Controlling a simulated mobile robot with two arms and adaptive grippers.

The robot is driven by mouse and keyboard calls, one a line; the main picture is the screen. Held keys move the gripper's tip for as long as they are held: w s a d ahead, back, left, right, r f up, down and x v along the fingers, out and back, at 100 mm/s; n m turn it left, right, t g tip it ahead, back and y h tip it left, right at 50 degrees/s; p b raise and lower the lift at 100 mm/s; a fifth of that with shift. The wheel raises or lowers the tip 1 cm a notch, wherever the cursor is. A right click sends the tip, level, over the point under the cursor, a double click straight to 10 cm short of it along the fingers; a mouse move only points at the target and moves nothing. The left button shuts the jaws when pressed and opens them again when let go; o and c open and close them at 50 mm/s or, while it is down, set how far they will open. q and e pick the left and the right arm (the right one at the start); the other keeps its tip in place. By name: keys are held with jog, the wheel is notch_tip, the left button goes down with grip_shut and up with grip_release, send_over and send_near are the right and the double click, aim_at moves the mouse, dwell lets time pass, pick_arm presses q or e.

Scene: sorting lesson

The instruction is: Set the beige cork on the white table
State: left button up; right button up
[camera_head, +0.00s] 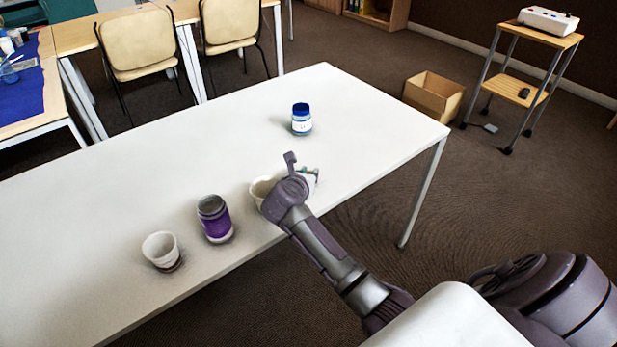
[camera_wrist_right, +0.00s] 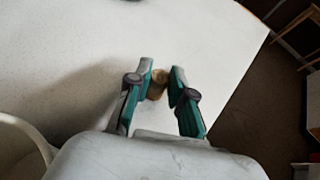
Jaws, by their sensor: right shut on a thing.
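The white table (camera_head: 110,210) runs across the head view, and its top also fills much of the right wrist view (camera_wrist_right: 60,50). My right gripper (camera_wrist_right: 161,82) is shut on the beige cork (camera_wrist_right: 157,86), a small brownish piece between the green-grey fingertips. The cork is over the tabletop; whether it touches it I cannot tell. In the head view my right gripper (camera_head: 308,176) is over the table's front edge, mostly behind my own wrist, and the cork is hidden there. My left gripper is not in view.
A white cup (camera_head: 260,188) stands just left of my right gripper, partly hidden by it. A purple jar (camera_head: 215,220) and another white cup (camera_head: 160,248) stand further left. A blue-lidded jar (camera_head: 301,121) stands behind. The table's right end is clear.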

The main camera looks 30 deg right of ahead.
jog(key=shift+f, duration=0.6)
jog(key=o, duration=0.7)
jog(key=shift+f, duration=0.1)
jog(key=shift+c, duration=0.2)
jog(key=shift+r, duration=0.25)
jog(key=v, duration=1.2)
jog(key=shift+f, duration=0.15)
